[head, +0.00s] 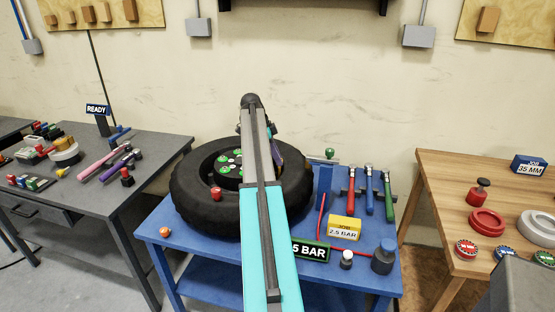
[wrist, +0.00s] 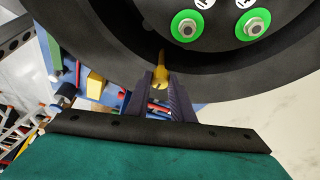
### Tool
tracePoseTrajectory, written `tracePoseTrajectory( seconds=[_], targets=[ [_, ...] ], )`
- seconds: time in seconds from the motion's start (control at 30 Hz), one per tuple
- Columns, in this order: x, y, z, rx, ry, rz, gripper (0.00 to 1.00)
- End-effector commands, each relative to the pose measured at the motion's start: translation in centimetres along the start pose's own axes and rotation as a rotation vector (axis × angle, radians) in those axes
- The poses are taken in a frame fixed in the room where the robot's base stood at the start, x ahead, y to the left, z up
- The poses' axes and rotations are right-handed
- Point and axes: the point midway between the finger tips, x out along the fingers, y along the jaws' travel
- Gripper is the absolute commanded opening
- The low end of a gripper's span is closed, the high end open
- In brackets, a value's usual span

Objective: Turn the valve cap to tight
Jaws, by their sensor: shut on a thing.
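The wheel's black tyre (head: 195,190) lies flat on the blue table, with a hub of green-ringed nuts (head: 230,160) that also shows in the wrist view (wrist: 254,27). In the wrist view my gripper (wrist: 161,84) is shut at the inner side of the tyre. Between its dark fingers is a yellow, brass-like valve cap (wrist: 161,68), in line with the jaws; its lower part is hidden, and I cannot tell how far it is turned. In the head view my own arm hides most of the gripper and the valve.
A grey bench (head: 150,150) stands left, a wooden one (head: 440,190) right.

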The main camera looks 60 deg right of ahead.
Motion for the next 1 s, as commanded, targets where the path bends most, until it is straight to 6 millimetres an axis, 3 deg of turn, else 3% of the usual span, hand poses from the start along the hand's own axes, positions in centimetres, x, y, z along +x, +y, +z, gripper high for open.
tracePoseTrajectory(
  seconds=[0.6,0.63,0.73,1.0],
  targets=[
    [-0.02,-0.09,-0.02,0.057,-0.001,0.022,0.00],
    [-0.02,-0.09,-0.02,0.057,-0.001,0.022,0.24],
    [-0.01,-0.09,-0.02,0.057,-0.001,0.022,0.40],
    [0.02,-0.06,-0.05,0.056,-0.001,0.023,0.40]
  ],
)
